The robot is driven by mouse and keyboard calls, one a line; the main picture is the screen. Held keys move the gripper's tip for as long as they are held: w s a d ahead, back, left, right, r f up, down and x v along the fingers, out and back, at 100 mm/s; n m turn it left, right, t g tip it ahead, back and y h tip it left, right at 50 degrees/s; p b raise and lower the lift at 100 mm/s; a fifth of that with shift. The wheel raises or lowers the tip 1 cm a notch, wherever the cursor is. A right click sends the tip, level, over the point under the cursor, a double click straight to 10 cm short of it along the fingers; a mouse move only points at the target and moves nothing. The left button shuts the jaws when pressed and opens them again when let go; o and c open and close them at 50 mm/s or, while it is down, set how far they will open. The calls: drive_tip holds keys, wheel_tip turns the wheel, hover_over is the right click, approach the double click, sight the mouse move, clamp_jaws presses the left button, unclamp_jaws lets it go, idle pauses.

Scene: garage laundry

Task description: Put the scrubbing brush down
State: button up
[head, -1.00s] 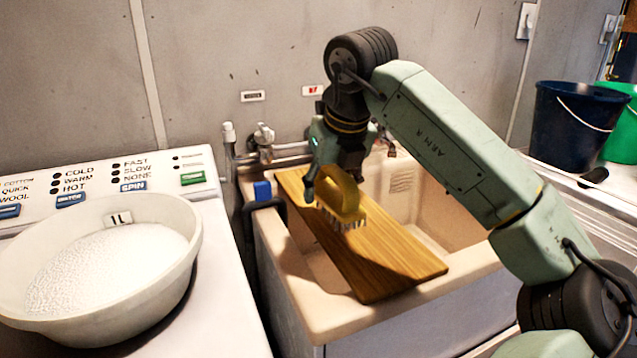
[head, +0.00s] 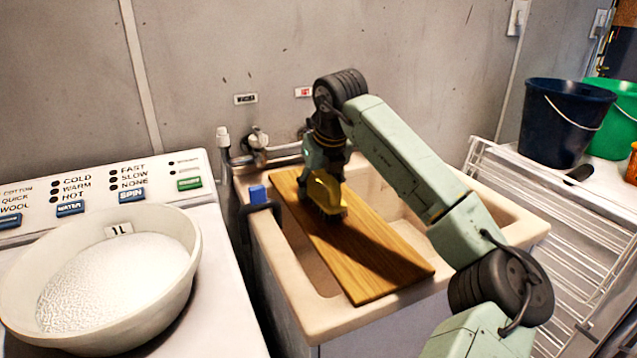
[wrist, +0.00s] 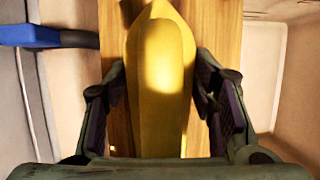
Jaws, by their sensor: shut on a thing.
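The scrubbing brush (head: 325,194) has a yellow handle and bristles that point down. My gripper (head: 322,176) is shut on its handle. In the wrist view the yellow handle (wrist: 160,80) lies between the two dark fingers of my gripper (wrist: 162,95). The brush is over the wooden board (head: 385,262), close to its surface; I cannot tell whether the bristles touch it. The board lies across the sink (head: 320,322) and also shows behind the handle in the wrist view (wrist: 218,35).
A white bowl (head: 185,275) of white powder stands on the washing machine at left. A blue-ended clamp (head: 258,195) sits on the sink's left rim. Taps (head: 258,140) are behind. Dark blue (head: 560,125) and green buckets (head: 615,120) stand on the rack at right. The board's front half is clear.

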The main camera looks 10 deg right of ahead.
drive_tip(key=shift+f, duration=0.15)
drive_tip(key=o, duration=1.1)
drive_tip(key=shift+r, duration=0.3)
drive_tip(key=b+v, duration=0.1)
drive_tip(key=v, duration=1)
drive_tip(key=shift+s+r+b, duration=0.2)
drive_tip(key=shift+r+b, duration=0.1)
